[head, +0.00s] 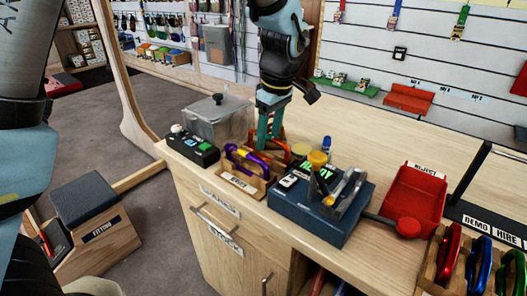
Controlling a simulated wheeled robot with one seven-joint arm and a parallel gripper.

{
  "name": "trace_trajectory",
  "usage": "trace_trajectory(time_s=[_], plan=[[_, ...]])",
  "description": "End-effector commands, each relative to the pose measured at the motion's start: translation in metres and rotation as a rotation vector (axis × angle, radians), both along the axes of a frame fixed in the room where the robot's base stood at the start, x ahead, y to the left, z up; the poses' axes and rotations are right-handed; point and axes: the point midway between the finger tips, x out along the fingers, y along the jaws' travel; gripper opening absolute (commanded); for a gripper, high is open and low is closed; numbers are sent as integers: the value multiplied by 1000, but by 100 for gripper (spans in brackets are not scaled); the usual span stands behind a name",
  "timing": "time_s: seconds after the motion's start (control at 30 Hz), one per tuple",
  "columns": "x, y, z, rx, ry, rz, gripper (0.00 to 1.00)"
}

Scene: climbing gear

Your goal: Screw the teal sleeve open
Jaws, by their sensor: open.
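My gripper (269,138) points down over a small wooden tray (241,184) on the counter. Its two fingers are open, with a narrow gap between them, and their tips are low behind the tray's near gear. A purple carabiner (238,153) with a yellowish part lies in the tray, left of the fingers. An orange piece of gear (283,151) shows close to the fingertips, partly hidden by them. I cannot make out a teal sleeve apart from the teal-looking fingers. Whether the fingers touch anything is too small to tell.
A clear lidded box (217,118) and a black device (193,146) stand left of the tray.

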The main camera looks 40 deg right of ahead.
Motion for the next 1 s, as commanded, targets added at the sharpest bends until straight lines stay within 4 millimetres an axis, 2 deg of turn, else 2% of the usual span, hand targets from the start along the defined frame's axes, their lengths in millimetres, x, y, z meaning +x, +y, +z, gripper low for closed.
trace_trajectory(time_s=[0.03,0.2,1.0], plan=[[0,0,-7,1,0,0,55],[1,1,-15,2,1,0,55],[3,-9,-13,1,0,0,55]])
